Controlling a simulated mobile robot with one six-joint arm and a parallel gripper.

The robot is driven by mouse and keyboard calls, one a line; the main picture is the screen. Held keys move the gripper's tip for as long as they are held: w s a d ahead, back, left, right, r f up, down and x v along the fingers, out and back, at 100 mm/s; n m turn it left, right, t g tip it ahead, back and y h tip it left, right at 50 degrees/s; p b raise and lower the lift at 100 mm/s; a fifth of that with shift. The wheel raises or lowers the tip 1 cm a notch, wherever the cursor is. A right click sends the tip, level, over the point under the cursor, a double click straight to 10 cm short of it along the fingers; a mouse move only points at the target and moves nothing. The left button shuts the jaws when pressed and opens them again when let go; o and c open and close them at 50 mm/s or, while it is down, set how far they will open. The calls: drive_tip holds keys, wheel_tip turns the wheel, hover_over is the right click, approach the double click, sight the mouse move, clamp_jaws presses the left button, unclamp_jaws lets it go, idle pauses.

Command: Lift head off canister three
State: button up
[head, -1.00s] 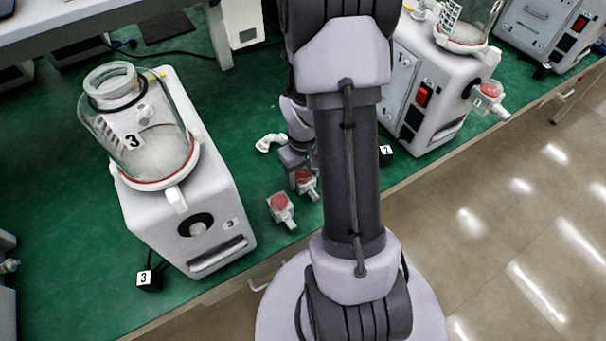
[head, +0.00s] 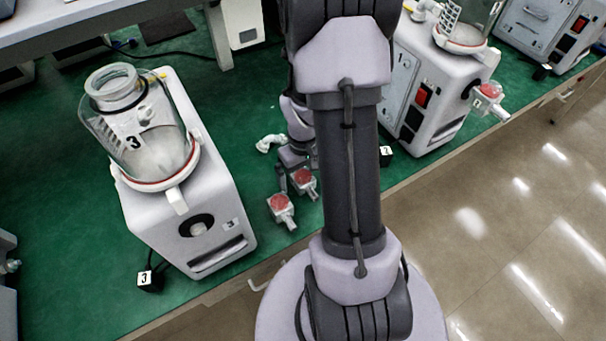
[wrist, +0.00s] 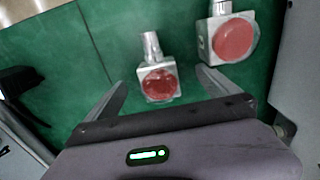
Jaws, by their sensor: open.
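Canister three is a clear jar (head: 150,130) marked 3, seated on a white pump body (head: 195,190) at the left of the head view. Its round glass neck (head: 112,82) looks open at the top. A white elbow piece (head: 270,143) lies on the green mat to its right. My gripper (wrist: 160,92) is open, pointing down over the mat, well to the right of canister three. In the wrist view a clear block with a red disc (wrist: 159,82) lies between and just beyond the fingertips, with no visible grip on it. In the head view my arm hides part of the gripper.
A second red-disc block (wrist: 232,40) lies close by on the mat. Another canister pump (head: 430,85) stands to the right of my arm, and a grey unit (head: 545,30) beyond it. A white shelf (head: 90,25) overhangs the back left. The green mat (head: 55,220) is clear at left.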

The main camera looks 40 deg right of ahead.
drive_tip(key=shift+r+p, duration=3.8)
drive_tip(key=shift+r, duration=1.15)
drive_tip(key=shift+f, duration=0.1)
